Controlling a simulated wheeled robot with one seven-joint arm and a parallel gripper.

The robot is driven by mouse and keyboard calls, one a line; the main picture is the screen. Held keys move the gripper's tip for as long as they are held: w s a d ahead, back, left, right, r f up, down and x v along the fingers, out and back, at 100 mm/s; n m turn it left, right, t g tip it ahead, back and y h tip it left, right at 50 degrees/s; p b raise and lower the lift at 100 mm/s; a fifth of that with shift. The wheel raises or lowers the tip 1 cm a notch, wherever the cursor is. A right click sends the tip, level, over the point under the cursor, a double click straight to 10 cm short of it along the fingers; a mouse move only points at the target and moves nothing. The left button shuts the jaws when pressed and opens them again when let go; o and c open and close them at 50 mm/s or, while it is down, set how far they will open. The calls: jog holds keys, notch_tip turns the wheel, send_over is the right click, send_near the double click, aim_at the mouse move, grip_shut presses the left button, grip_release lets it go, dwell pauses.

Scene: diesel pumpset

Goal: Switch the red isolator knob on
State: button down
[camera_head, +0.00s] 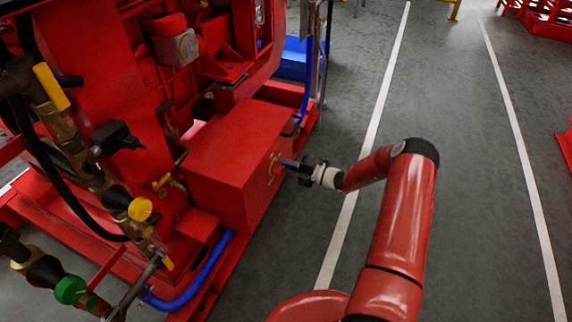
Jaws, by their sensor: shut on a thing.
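A red box (225,160) sits low on the pumpset's red base. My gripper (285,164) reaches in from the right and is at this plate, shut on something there. The isolator knob is at the fingertips, too small and too covered to make out. Its turn position cannot be told.
The red pumpset fills the left side, with brass valves, a yellow handle (51,87), a green knob (70,289) and a blue hose (195,277). A blue box (295,58) stands behind.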

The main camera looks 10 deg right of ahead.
jog(key=shift+f, duration=0.1)
dwell(0.5)
jog(key=c, duration=1.5)
grip_release()
jog(key=shift+d, duration=0.1)
jog(key=v, duration=0.7)
jog(key=shift+s+d, duration=0.25)
